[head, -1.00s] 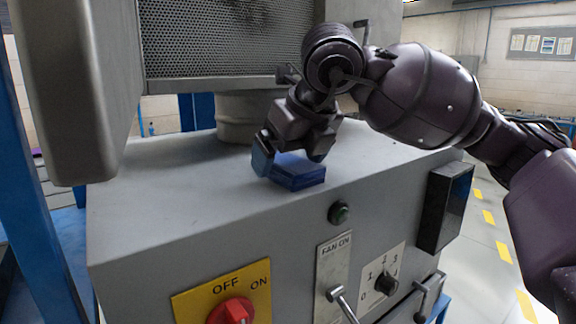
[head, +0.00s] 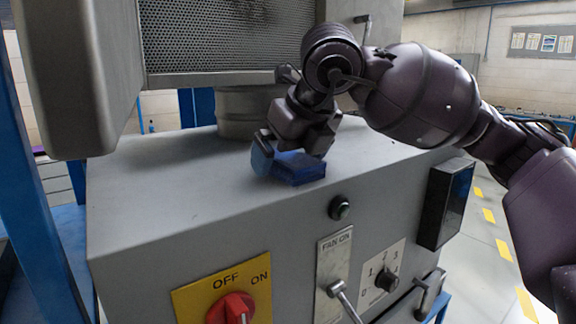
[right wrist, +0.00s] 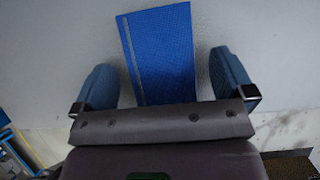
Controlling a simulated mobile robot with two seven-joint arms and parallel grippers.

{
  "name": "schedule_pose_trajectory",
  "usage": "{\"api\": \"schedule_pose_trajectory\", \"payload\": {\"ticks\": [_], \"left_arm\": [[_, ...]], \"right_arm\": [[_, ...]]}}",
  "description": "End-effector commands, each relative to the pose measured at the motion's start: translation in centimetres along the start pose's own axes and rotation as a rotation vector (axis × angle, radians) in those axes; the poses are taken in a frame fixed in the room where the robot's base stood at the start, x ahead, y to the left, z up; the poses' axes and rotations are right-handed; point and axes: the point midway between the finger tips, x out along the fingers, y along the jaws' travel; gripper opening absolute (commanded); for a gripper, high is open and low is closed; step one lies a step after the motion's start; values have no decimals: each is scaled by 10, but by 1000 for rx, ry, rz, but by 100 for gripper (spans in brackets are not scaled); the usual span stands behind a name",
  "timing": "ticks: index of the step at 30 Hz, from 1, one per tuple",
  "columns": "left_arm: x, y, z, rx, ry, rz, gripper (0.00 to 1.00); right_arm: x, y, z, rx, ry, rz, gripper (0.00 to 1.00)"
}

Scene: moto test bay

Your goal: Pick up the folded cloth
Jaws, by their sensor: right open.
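The folded cloth (head: 300,168) is a small blue block-like bundle lying on top of the grey machine cabinet, near its front edge. In the right wrist view the cloth (right wrist: 162,52) is a blue rectangle with a pale stripe along its left side. My right gripper (head: 290,162) is low over the cloth. In the right wrist view its two blue-grey fingertips (right wrist: 168,82) stand apart, one on each side of the cloth, with gaps between. Part of the cloth is hidden by the gripper body. My left gripper is not in view.
A round pedestal (head: 245,112) stands behind the cloth, under a mesh-fronted housing (head: 225,40). The cabinet top to the left is clear.

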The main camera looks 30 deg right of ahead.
Motion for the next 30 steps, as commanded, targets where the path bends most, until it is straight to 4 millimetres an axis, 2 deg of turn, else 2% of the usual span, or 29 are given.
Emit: {"api": "schedule_pose_trajectory", "payload": {"ticks": [3,4,12,15,26,30], "left_arm": [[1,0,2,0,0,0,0],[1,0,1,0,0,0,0],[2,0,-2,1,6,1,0],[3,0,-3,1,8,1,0],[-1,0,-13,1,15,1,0],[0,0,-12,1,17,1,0]], "right_arm": [[1,0,0,0,0,0,100],[1,0,0,0,0,0,97],[1,0,0,0,1,0,56],[1,0,0,0,1,0,45],[-4,0,2,0,1,0,45],[-24,1,15,1,-5,2,45]]}}
